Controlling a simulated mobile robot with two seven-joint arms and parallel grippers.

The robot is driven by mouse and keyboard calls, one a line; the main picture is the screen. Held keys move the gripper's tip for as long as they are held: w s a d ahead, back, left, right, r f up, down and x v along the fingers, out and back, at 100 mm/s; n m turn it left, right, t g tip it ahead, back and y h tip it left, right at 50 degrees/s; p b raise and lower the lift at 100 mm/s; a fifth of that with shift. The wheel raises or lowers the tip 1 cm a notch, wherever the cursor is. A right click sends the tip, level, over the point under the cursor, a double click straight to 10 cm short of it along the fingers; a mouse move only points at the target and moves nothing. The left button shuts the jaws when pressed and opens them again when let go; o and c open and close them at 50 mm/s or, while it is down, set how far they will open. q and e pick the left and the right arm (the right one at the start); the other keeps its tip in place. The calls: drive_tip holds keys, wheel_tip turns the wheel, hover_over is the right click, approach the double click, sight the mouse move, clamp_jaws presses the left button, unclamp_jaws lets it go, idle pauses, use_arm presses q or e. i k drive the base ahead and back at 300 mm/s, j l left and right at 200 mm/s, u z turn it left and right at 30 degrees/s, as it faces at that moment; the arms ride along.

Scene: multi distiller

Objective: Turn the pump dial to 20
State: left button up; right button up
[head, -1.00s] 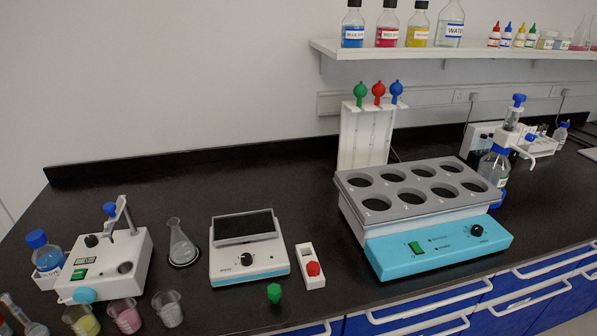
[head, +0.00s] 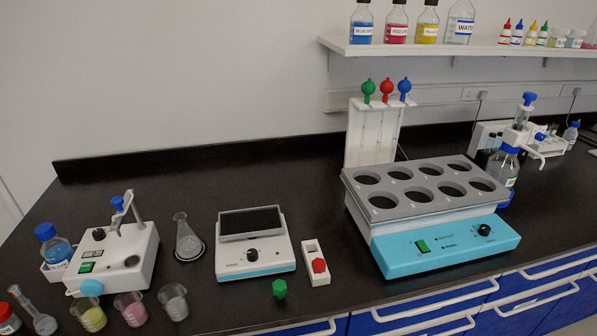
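A bottle-top dispenser pump (head: 521,125) with a blue cap and a side spout stands at the right, behind the water bath. The clear bottle (head: 503,165) below it has a blue collar and is partly hidden by the bath. A white device (head: 118,258) with a black knob (head: 98,234), a green switch and a blue-topped post stands at the left. No label shows which of these is the pump of the task. No dial number is readable on either. Neither gripper is in view.
A teal water bath (head: 445,250) with a grey holed top fills the centre right. A balance (head: 254,258), a flask (head: 187,240) and small beakers stand left of it. A pipette stand (head: 372,140) and a bottle shelf (head: 430,48) are behind. Black counter is clear at the back left.

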sight(98, 234)
drive_tip(key=u, duration=1.3)
